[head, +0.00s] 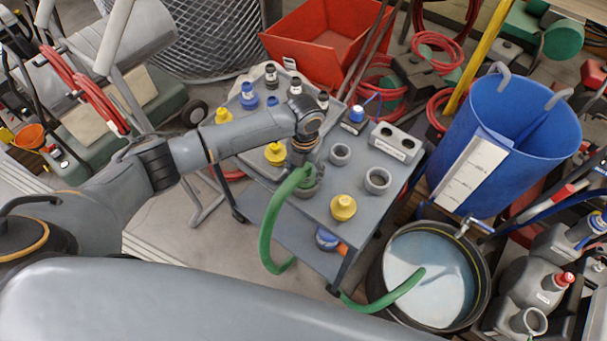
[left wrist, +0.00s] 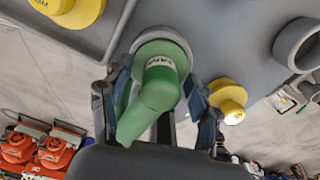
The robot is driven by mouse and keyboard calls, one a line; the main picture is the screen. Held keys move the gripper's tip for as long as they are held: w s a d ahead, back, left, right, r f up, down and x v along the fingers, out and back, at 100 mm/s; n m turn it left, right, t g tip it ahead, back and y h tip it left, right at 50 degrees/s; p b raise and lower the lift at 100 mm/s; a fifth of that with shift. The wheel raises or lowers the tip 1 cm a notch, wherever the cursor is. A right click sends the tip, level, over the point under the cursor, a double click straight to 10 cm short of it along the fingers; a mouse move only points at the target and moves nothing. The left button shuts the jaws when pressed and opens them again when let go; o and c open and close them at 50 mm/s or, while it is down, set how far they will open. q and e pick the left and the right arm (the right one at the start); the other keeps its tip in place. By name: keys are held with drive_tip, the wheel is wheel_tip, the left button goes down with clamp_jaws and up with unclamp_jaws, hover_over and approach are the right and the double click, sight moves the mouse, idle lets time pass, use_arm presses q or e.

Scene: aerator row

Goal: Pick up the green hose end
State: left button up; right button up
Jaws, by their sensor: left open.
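The green hose end (head: 300,177) stands at the near edge of the grey cart top (head: 318,205). In the left wrist view the hose end (left wrist: 160,85) sits at a pale grey ring and carries dark lettering. The green hose (head: 266,232) hangs over the cart's edge, and a green length reaches into a round tub of water (head: 403,270). My left gripper (head: 305,168) is over the hose end. In the left wrist view its open fingers (left wrist: 158,105) stand one on each side of the hose end. Whether they touch it I cannot tell. My right gripper is not in view.
Yellow caps (head: 343,207), grey rings (head: 377,180) and a grey two-hole block (head: 395,142) are close by on the cart. A blue bin (head: 500,140) stands at the right. A red tray (head: 325,40) is behind the cart.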

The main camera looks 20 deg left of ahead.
use_arm(q)
clamp_jaws()
drive_tip(key=shift+r, duration=0.15)
